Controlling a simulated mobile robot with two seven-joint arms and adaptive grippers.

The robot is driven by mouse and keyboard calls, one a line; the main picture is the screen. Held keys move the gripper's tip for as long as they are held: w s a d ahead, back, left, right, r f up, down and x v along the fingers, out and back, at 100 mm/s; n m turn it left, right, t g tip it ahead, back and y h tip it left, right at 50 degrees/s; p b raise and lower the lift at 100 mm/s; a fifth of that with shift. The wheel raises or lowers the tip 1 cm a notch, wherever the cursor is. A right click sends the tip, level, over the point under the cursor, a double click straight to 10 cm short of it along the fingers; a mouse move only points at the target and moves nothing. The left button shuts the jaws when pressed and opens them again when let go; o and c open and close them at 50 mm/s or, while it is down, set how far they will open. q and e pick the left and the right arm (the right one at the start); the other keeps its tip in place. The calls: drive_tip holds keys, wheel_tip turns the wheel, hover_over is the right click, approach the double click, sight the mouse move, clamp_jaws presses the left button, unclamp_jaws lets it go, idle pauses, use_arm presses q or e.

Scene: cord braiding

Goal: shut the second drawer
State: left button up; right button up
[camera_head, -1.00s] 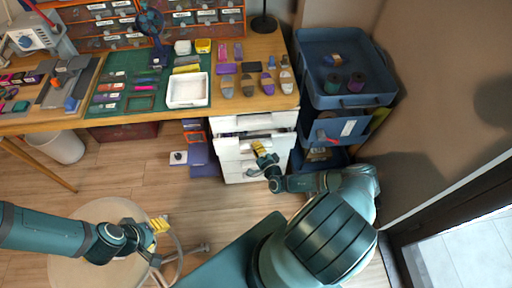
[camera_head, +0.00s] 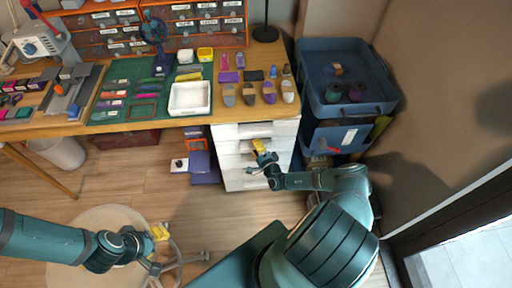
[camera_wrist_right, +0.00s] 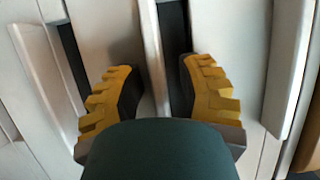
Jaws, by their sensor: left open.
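The white drawer unit (camera_head: 232,177) stands under the right end of the desk in the head view. Its second drawer (camera_head: 228,147), counted from the top, looks nearly flush with the other fronts; my right gripper partly covers it. My right gripper (camera_head: 260,147) is at the drawer fronts. In the right wrist view its yellow fingers (camera_wrist_right: 155,88) are apart, with a pale drawer edge and a dark gap (camera_wrist_right: 177,50) between them. I cannot tell if they touch. My left gripper (camera_head: 160,232) is open and empty, low on the left, far from the drawers.
A stool (camera_head: 85,225) is beneath my left arm. Purple and orange boxes (camera_head: 203,165) lie left of the drawers.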

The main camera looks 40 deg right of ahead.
drive_tip(key=shift+s, duration=0.1)
drive_tip(key=s+a, duration=0.1)
drive_tip(key=s, duration=1)
drive_tip(key=shift+s+a, duration=0.35)
drive_tip(key=w+a+r+n+g+y, duration=0.1)
drive_tip(key=a+r+n+g+y, duration=0.15)
drive_tip(key=a+y, duration=0.45)
drive_tip(key=w+a+r+n+g+y, duration=0.1)
drive_tip(key=w+a+r+n+y, duration=0.15)
drive_tip(key=a+y, duration=0.45)
drive_tip(key=s+a+r+n+g, duration=0.3)
drive_tip(key=s+a+n+g, duration=0.7)
drive_tip(key=a+g, duration=0.4)
wheel_tip(320, 180, up, 10)
drive_tip(key=s+n+t+h, duration=0.1)
drive_tip(key=n+h, duration=0.2)
drive_tip(key=h, duration=0.4)
drive_tip(key=shift+d+r+h, duration=0.25)
drive_tip(key=shift+h, duration=0.05)
